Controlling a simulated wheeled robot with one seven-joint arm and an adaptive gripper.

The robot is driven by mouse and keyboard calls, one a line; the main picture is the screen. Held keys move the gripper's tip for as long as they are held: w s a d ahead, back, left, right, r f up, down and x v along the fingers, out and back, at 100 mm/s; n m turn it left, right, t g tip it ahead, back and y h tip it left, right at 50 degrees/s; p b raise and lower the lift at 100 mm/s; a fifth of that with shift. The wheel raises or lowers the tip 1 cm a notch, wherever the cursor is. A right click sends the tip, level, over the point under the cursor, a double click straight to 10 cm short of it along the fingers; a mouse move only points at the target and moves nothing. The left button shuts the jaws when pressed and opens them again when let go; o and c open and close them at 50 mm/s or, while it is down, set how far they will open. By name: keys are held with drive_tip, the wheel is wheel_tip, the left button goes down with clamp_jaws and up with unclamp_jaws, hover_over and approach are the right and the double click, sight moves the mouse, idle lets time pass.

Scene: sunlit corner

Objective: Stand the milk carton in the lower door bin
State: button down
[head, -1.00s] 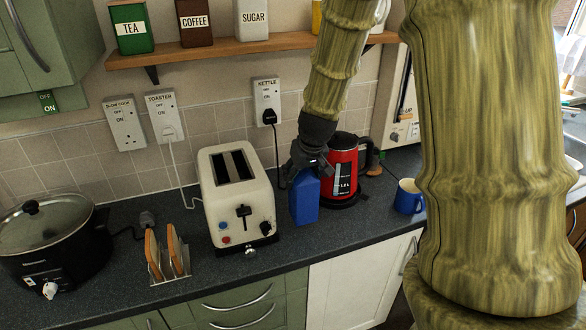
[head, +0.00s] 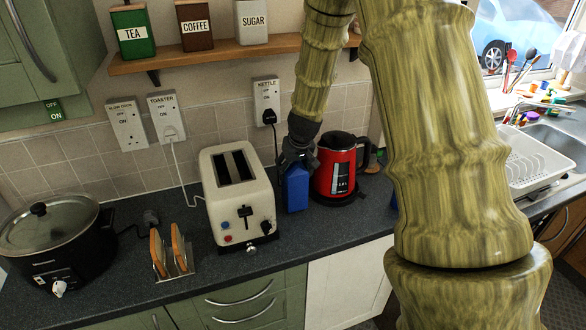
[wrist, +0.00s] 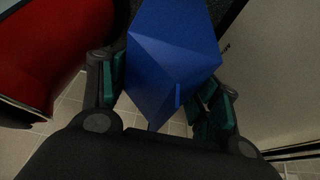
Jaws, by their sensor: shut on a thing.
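The milk carton (head: 296,190), a blue box with a peaked top, is beside the red kettle in the head view. My gripper (head: 297,162) is above it and shut on its upper part. In the wrist view the blue carton (wrist: 172,50) is between the dark fingers with green pads of my gripper (wrist: 167,92). The carton looks near upright. I cannot tell whether its base touches the worktop. The lower door bin shows in neither view.
The red kettle (head: 335,168) stands close right of the carton, the cream toaster (head: 238,205) close left. A toast rack (head: 172,262) and slow cooker (head: 55,245) are further left. A shelf (head: 210,55) runs above. A white dish rack (head: 530,160) is at the right.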

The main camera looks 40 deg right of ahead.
drive_tip(key=shift+w+d+f, duration=0.1)
drive_tip(key=shift+f, duration=0.6)
drive_tip(key=shift+f, duration=0.15)
drive_tip(key=shift+c, duration=1.8)
unclamp_jaws()
drive_tip(key=shift+r, duration=0.25)
